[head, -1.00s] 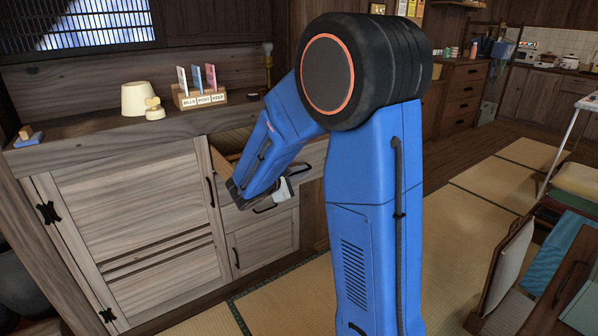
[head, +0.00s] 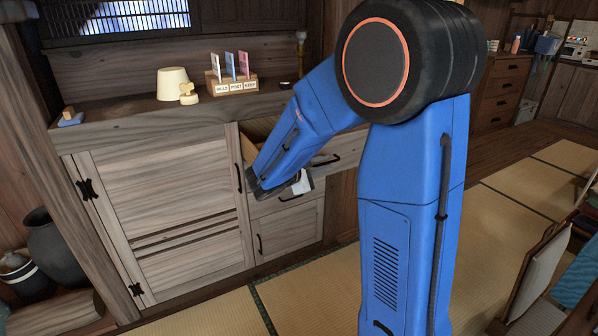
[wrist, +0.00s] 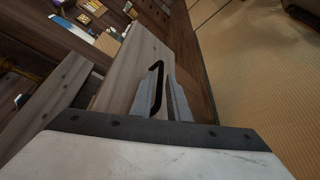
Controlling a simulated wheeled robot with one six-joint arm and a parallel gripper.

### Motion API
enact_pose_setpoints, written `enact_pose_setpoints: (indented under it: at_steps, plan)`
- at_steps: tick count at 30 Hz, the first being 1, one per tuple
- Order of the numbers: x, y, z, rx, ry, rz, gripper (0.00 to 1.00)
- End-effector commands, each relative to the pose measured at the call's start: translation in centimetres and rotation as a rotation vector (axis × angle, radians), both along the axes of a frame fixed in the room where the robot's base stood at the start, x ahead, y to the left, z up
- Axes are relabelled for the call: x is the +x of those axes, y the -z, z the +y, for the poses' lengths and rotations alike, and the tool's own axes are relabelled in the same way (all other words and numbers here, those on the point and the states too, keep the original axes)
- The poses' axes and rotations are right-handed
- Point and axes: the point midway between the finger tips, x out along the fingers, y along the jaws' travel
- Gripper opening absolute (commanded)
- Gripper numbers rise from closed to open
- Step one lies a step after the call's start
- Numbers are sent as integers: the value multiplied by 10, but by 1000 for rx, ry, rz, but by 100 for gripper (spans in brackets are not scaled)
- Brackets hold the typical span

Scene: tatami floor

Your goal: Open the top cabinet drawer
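The wooden cabinet (head: 165,190) stands ahead, with doors and drawers. Its top drawer stands partly pulled out; a strip of its lighter inner wood (head: 248,150) shows beside my arm, and my arm hides much of its front. My gripper (head: 300,184) is low at the drawer front, partly hidden by my wrist in the head view. In the wrist view, the pale fingers of my gripper (wrist: 164,100) lie close on both sides of the black drawer handle (wrist: 156,78), and appear shut on it. The grey wooden drawer front (wrist: 128,72) is just beyond.
On the cabinet top stand a cream lamp (head: 172,83) and a card rack (head: 231,87). A closed door (head: 165,190) is left of the drawer, and another handle (head: 324,160) is to its right. Tatami floor (head: 300,300) in front is clear. A chair (head: 540,275) stands at right.

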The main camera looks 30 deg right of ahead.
Motion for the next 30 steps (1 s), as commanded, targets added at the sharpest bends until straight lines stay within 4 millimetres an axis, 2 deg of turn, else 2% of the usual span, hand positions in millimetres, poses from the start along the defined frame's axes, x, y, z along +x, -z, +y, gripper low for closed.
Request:
enact_pose_setpoints:
  at_steps: [3,21,30]
  plan:
    - [-6,-4,19,0,-4,-1,15]
    - [-38,-23,100,1,-3,0,15]
    - [-49,-29,125,-1,-2,1,15]
